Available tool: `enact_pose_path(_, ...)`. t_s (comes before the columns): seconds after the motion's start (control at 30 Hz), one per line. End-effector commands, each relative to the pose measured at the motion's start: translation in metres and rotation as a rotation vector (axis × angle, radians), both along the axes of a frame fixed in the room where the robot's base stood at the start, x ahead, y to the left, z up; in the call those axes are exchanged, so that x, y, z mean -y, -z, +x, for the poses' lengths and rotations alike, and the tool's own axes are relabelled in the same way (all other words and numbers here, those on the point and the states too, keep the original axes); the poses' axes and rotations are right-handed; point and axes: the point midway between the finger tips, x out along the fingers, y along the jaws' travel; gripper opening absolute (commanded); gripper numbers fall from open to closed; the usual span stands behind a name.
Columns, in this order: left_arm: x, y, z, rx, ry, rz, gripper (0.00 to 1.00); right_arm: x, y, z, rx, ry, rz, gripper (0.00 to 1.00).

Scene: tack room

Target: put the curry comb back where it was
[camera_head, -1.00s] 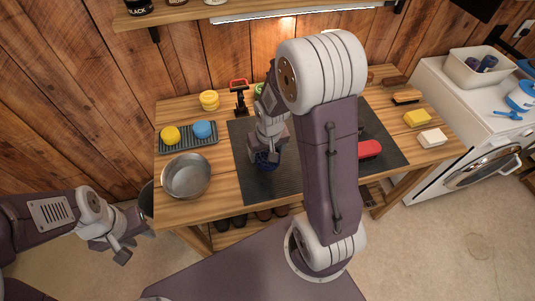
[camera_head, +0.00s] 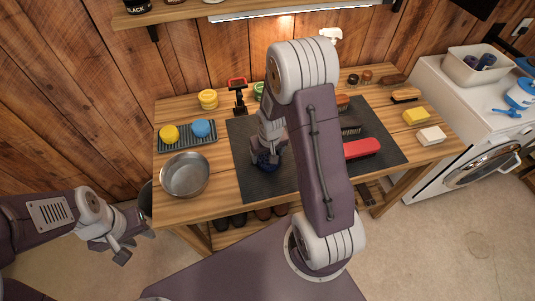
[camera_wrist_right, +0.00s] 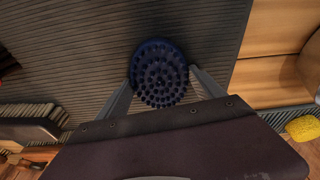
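The curry comb (camera_wrist_right: 160,73) is round and dark blue, with its nubs facing the right wrist camera. My right gripper (camera_head: 267,157) has a finger against each side of it. In the head view the curry comb (camera_head: 268,163) shows at the fingertips over the dark mat (camera_head: 264,187). I cannot tell whether it touches the mat. My left gripper (camera_head: 134,244) is open and empty, low in front of the table's left end.
A metal bowl (camera_head: 185,176) and a grey tray (camera_head: 189,139) with a yellow and a blue round item stand left of the mat. A red-backed brush (camera_head: 361,148) and other brushes lie right. A yellow sponge (camera_head: 416,117) and white block (camera_head: 431,136) sit at the right end.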

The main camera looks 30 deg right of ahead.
Motion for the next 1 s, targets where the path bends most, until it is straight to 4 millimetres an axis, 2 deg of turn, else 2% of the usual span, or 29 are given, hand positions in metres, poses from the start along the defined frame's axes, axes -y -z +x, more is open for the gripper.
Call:
enact_pose_path(0.07,0.0,0.0,0.0,0.0,0.0,0.0,0.36,0.0,0.0,0.0,0.0,0.0,0.001,0.99)
enact_pose_path(0.5,0.0,0.0,0.0,0.0,0.0,0.0,0.36,-0.001,0.001,-0.001,-0.002,0.0,0.001,0.99)
enact_pose_path(0.63,0.0,-0.006,0.0,0.0,0.0,0.0,0.36,-0.001,-0.007,-0.001,-0.001,0.0,0.0,0.99)
enact_pose_path(0.77,0.0,-0.01,0.0,0.0,0.0,0.0,0.36,-0.002,-0.031,-0.005,0.003,0.0,0.0,0.99)
enact_pose_path(1.0,0.0,-0.015,0.0,0.0,0.0,0.0,0.36,-0.005,-0.091,-0.017,0.006,0.0,-0.001,0.99)
